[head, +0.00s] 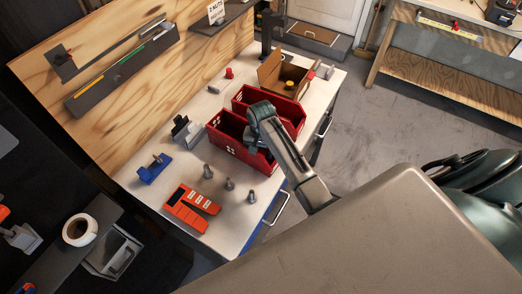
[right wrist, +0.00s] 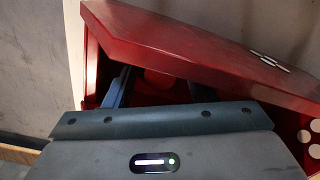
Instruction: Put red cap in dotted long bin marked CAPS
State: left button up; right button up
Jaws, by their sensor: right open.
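Two long red bins stand on the bench. The nearer bin (head: 222,141) has white dots on its end; the farther bin (head: 243,101) is just behind it. I cannot read a CAPS mark. My right gripper (head: 262,138) is over the nearer bin and covers part of it. In the right wrist view its open fingers (right wrist: 158,92) reach down inside a red bin (right wrist: 200,45) with white dots. A round reddish patch (right wrist: 158,78) shows between the fingers, perhaps the cap. A small red piece (head: 229,73) stands on the bench at the back. My left gripper is out of view.
A cardboard box (head: 284,76) with a yellow item stands behind the bins. An orange tray (head: 190,208), several grey pegs (head: 229,184) and a blue clamp (head: 155,169) are in front. The bench (head: 226,232) is clear near its front edge.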

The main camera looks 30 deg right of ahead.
aim_at(261, 152)
jog(key=shift+r, duration=0.1)
notch_tip(261, 152, up, 7)
jog(key=b, duration=0.3)
jog(key=shift+r, duration=0.15)
notch_tip(261, 152, up, 5)
jog(key=p, duration=0.3)
jog(key=shift+f, duration=0.2)
